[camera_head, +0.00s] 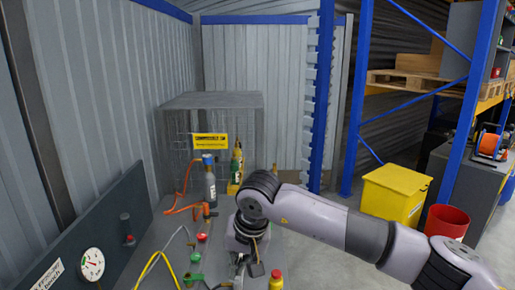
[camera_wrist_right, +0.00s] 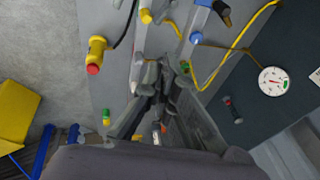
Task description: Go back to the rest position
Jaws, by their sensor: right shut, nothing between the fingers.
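My right arm reaches in from the lower right of the head view and bends down at a joint over the grey bench (camera_head: 160,240). My right gripper (camera_head: 243,268) hangs below that joint, partly hidden by the wrist. In the right wrist view its fingers (camera_wrist_right: 158,78) are together and hold nothing, with bench items around and beyond them. My left gripper is in neither view.
Hoses and a red-topped yellow bottle (camera_head: 276,280) are near the gripper. A gauge (camera_head: 91,264), yellow bin (camera_head: 394,193) and red bucket (camera_head: 446,221) flank the bench.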

